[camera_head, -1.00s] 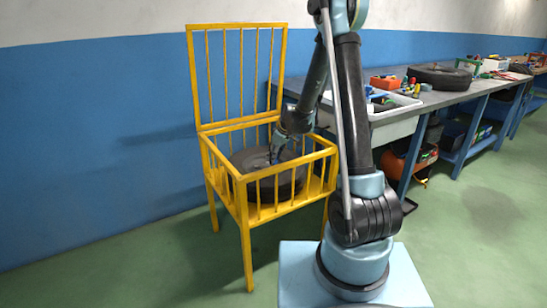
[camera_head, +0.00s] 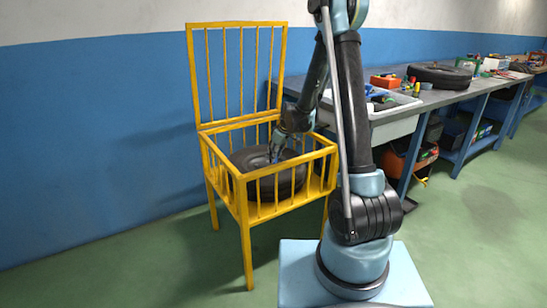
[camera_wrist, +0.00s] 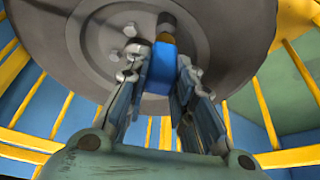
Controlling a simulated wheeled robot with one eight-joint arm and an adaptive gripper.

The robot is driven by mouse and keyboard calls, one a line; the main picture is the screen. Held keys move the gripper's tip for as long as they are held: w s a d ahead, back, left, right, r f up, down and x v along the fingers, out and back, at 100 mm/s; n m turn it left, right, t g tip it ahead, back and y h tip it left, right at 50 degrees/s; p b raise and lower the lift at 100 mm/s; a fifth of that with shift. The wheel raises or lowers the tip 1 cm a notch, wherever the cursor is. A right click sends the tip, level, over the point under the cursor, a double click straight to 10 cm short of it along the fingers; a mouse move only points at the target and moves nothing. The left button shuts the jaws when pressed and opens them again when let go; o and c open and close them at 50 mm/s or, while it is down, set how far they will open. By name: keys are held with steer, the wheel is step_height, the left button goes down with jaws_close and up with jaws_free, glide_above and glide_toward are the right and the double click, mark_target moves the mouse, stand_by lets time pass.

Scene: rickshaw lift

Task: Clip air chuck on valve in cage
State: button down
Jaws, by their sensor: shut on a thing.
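The yellow cage (camera_head: 262,193) stands on legs with its barred lid raised. A dark wheel (camera_head: 285,180) lies inside it. My gripper (camera_head: 273,155) reaches down into the cage over the wheel. In the wrist view my gripper (camera_wrist: 160,85) is shut on a blue air chuck (camera_wrist: 160,68), held between the two fingers. The chuck's far end lies against or just in front of the wheel's grey disc (camera_wrist: 95,65), near a dark stub (camera_wrist: 166,22) that may be the valve. I cannot tell whether the chuck is seated on it.
A long workbench (camera_head: 440,98) runs along the wall at right, with a white bin (camera_head: 405,103), an orange box (camera_head: 385,81) and a tyre (camera_head: 440,75) on it. The cage's yellow bars surround my gripper closely. The green floor left of the cage is clear.

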steer(key=shift+r, duration=1.2)
steer(key=shift+f, duration=1.35)
stand_by(2.3)
steer(key=c, duration=1.1)
jaws_free()
steer(key=shift+o, duration=0.2)
steer(key=shift+r, duration=0.15)
steer(key=shift+r, duration=3.35)
